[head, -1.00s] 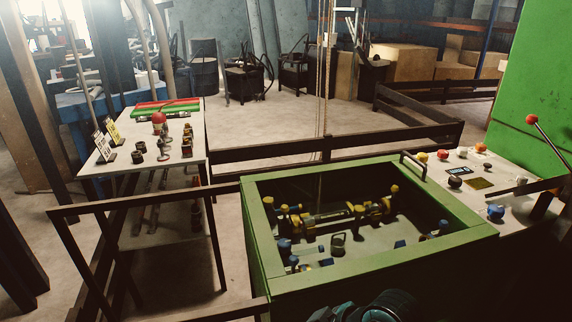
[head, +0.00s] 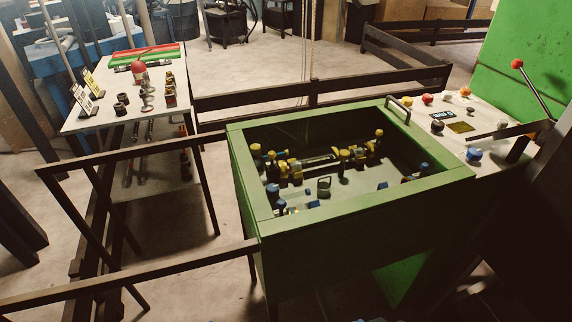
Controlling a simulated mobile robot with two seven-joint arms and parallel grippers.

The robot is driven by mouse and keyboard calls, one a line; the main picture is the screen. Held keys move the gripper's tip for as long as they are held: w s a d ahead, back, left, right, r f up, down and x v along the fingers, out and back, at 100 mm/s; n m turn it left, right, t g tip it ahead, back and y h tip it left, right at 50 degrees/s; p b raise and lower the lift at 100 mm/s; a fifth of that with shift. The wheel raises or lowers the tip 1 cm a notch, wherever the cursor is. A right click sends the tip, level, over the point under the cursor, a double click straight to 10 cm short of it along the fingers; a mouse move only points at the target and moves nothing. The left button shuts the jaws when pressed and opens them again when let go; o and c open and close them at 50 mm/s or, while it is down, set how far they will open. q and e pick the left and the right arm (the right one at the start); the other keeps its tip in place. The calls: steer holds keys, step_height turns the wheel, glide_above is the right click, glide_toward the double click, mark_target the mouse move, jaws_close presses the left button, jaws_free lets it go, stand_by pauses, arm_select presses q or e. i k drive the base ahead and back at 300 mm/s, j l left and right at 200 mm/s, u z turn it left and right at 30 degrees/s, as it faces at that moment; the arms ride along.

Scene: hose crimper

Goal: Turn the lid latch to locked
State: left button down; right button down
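A green box-shaped machine (head: 340,232) stands at the centre right. Its thick green rim frames a rectangular opening, and I cannot tell whether a clear lid covers it. A grab handle (head: 399,106) stands on the rim's far right corner. Yellow fittings (head: 292,168) and blue-capped parts (head: 272,192) show inside, with a small dark looped piece (head: 324,187) among them. I cannot pick out the lid latch or its position for sure. Neither of my grippers shows in the head view.
A control panel (head: 490,112) with coloured knobs adjoins the machine's right side. A red-knobbed lever (head: 518,64) rises behind it. Dark rails (head: 150,279) run left of the machine. A white table (head: 100,118) with fittings stands at the left. Open floor lies beyond the rails.

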mark_target(437, 125)
steer(key=z, duration=1.25)
